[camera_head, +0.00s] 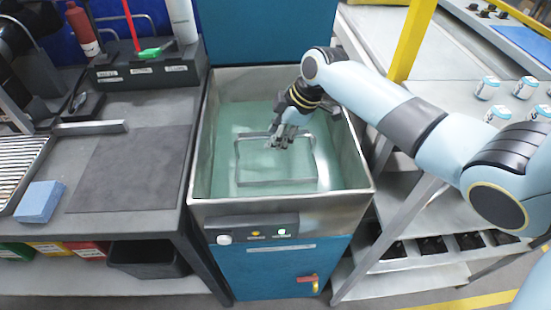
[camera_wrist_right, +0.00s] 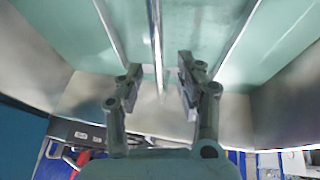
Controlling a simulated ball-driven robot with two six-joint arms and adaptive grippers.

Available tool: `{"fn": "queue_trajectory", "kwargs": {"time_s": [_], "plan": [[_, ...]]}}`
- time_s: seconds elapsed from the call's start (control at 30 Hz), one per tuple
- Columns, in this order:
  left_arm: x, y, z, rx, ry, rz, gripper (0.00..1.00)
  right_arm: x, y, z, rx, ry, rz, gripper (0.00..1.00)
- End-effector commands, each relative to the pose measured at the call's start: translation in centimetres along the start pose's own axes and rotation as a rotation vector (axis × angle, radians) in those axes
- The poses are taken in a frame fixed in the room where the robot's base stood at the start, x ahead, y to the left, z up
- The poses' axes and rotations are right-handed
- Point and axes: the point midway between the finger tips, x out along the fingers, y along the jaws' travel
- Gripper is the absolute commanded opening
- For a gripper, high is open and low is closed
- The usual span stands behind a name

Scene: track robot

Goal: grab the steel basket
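The steel basket (camera_head: 275,183) sits in the open tank of green liquid (camera_head: 215,150) as a thin rectangular metal outline. My right gripper (camera_head: 281,141) reaches down into the tank over the basket's far part, fingers pointing down. In the right wrist view, the right gripper's (camera_wrist_right: 159,82) two fingers stand apart. A thin metal bar (camera_wrist_right: 156,40) of the basket runs towards the gap between them, with other bars on both sides. I cannot tell whether a fingertip touches the bar. My left gripper is not in view.
The tank's metal rim (camera_head: 280,203) surrounds the right gripper. A bench with a dark mat (camera_head: 130,168) and a blue block (camera_head: 39,201) stands to the left. A yellow post (camera_head: 411,40) rises beside my right arm.

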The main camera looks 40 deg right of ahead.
Motion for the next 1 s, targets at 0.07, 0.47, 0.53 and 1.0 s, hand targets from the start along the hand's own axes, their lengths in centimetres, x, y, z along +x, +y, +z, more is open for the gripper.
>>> {"fn": "queue_trajectory", "kwargs": {"time_s": [0.07,0.47,0.53,1.0], "plan": [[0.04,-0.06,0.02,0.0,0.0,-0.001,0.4,0.13,-0.02,0.03,0.0,0.0,0.0,0.36],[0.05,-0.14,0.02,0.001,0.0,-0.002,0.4,0.25,-0.05,0.08,0.0,0.0,0.0,0.31],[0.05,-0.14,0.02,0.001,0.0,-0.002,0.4,0.25,-0.06,0.09,0.0,0.0,0.0,0.22],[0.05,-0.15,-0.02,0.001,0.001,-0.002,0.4,0.25,-0.08,0.1,0.001,0.0,-0.001,0.0]]}}
